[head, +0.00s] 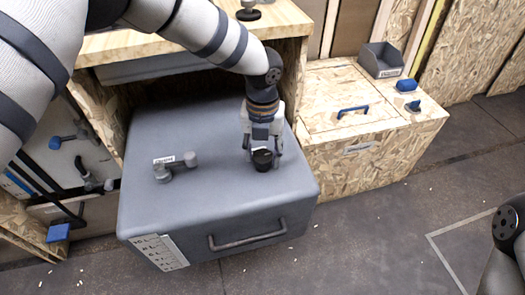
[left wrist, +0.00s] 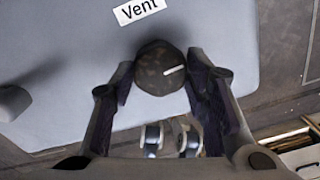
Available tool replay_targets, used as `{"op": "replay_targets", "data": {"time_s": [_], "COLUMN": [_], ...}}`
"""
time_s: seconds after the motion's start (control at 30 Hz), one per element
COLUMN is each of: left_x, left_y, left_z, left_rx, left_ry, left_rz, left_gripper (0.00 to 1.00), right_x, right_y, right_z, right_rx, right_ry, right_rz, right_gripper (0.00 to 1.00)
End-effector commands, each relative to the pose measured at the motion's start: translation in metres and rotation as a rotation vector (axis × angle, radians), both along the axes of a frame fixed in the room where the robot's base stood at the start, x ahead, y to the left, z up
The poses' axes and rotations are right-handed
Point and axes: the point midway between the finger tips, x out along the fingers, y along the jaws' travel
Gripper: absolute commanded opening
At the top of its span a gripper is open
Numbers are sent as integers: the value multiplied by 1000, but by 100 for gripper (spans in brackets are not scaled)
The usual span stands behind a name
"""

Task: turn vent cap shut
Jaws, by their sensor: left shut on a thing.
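The vent cap (head: 262,161) is a round black cap on top of a grey tank (head: 215,205), right of the tank's middle. In the left wrist view the vent cap (left wrist: 160,68) carries a short white line, pointing right and slightly up. A white label reading "Vent" (left wrist: 138,10) lies on the tank beside it. My left gripper (head: 263,153) comes down from above and is shut on the cap, one finger on each side. The cap's underside is hidden. My right gripper is out of view; only part of my right arm shows at the lower right edge.
Grey fittings (head: 177,168) stand on the tank to the left of the cap. A dark handle (head: 247,236) crosses the tank's front. A wooden box (head: 375,135) with a blue handle (head: 353,111) and a grey bin (head: 380,60) stand to the right. The floor in front is mostly clear.

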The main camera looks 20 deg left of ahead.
Motion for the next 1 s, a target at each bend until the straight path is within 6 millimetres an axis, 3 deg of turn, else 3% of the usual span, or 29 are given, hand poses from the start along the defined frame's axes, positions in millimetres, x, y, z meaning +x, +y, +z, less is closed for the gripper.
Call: {"op": "replay_targets", "data": {"time_s": [1.0], "left_x": [0], "left_y": [-2], "left_z": [0], "left_rx": [0], "left_ry": [2], "left_rz": [924], "left_gripper": [14], "right_x": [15], "right_y": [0], "right_z": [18], "right_rx": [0], "right_ry": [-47], "right_rz": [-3], "right_gripper": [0]}}
